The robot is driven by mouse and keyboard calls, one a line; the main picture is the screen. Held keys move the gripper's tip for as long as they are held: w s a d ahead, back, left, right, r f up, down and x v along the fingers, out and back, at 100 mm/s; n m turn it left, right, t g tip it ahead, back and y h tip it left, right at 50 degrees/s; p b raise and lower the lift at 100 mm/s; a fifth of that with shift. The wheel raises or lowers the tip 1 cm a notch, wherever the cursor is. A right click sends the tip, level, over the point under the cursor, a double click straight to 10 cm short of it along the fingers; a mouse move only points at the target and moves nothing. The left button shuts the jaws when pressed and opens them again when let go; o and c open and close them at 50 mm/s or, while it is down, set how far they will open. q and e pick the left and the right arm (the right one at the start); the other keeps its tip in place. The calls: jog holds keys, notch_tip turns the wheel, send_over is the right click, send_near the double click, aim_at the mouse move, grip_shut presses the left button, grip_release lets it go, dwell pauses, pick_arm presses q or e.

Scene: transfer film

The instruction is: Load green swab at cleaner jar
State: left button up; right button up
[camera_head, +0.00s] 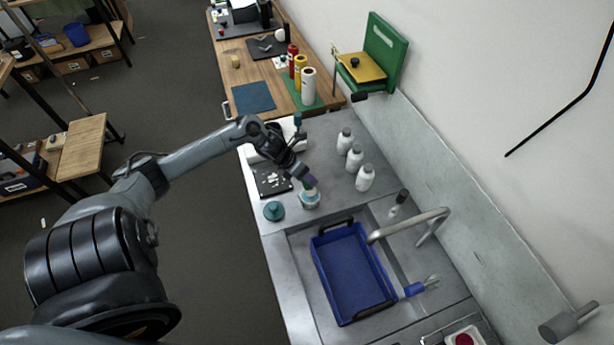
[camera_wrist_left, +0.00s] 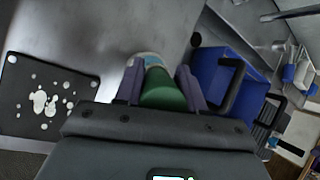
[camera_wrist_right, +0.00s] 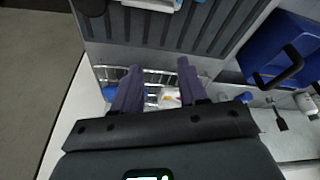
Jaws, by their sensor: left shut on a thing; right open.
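My left gripper (camera_head: 309,182) is shut on the green swab, above the mouth of the cleaner jar (camera_head: 309,200) on the counter. In the left wrist view the thick green swab (camera_wrist_left: 163,92) sits between the two purple fingers, and the jar's pale rim (camera_wrist_left: 147,58) shows just past them. The swab's lower end is hidden, so I cannot tell if it is inside the jar. My right gripper (camera_wrist_right: 158,85) is open and empty; it is out of the head view.
A teal round lid (camera_head: 274,210) lies left of the jar. A black plate with white spots (camera_head: 266,187) lies behind it. Several white bottles (camera_head: 365,180) stand to the right. A blue basin (camera_head: 347,262) sits in the sink beside a curved tap (camera_head: 408,226).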

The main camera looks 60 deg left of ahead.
pick_arm(q)
jog(key=shift+f, duration=0.25)
dwell(0.3)
jog(key=shift+f+b, duration=0.4)
jog(key=shift+b, duration=0.15)
dwell(0.3)
jog(key=shift+f, duration=0.1)
dwell(1.1)
jog(key=shift+r+p, duration=0.45)
jog(key=shift+r, duration=0.35)
jog(key=shift+r+p, duration=2)
jog(key=shift+r, duration=0.75)
jog(key=shift+d, duration=0.1)
